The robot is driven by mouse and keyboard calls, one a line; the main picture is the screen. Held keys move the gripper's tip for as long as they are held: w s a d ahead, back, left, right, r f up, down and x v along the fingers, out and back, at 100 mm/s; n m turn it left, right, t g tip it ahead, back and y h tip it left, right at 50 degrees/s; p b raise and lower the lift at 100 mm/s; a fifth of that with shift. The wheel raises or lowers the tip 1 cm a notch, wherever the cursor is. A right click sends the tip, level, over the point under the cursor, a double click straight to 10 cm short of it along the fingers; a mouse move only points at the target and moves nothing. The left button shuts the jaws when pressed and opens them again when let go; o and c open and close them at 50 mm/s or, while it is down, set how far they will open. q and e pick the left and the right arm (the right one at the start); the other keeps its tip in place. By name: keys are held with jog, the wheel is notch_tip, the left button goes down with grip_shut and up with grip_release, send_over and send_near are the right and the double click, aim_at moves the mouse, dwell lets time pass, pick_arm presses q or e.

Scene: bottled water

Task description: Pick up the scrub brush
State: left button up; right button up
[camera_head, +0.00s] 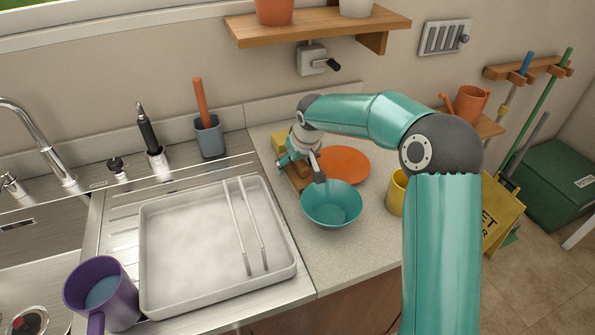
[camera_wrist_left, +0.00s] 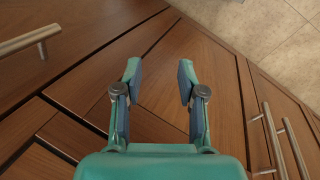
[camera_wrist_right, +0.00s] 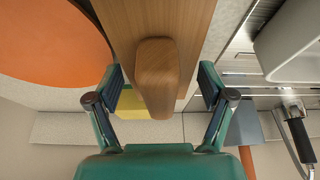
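A wooden piece with a rounded end, which looks like the scrub brush (camera_wrist_right: 156,75), lies in the middle of the right wrist view, over a wooden board (camera_wrist_right: 195,20). Its bristles are not visible. My right gripper (camera_wrist_right: 160,85) is open, with one finger on each side of the brush and a gap on both sides. In the head view my right gripper (camera_head: 301,165) is over the board (camera_head: 296,181) at the back of the counter and hides most of the brush. My left gripper (camera_wrist_left: 157,75) is open and empty in front of wooden cabinet fronts.
A teal bowl (camera_head: 332,206) and an orange plate (camera_head: 346,164) stand close by the right gripper. A yellow block (camera_head: 279,141) is behind it. A white tray (camera_head: 160,296) and purple mug (camera_head: 101,293) are to the left. A shelf (camera_head: 330,27) hangs above.

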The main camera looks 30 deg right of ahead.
jog(key=c, duration=0.9)
jog(key=shift+r, duration=0.1)
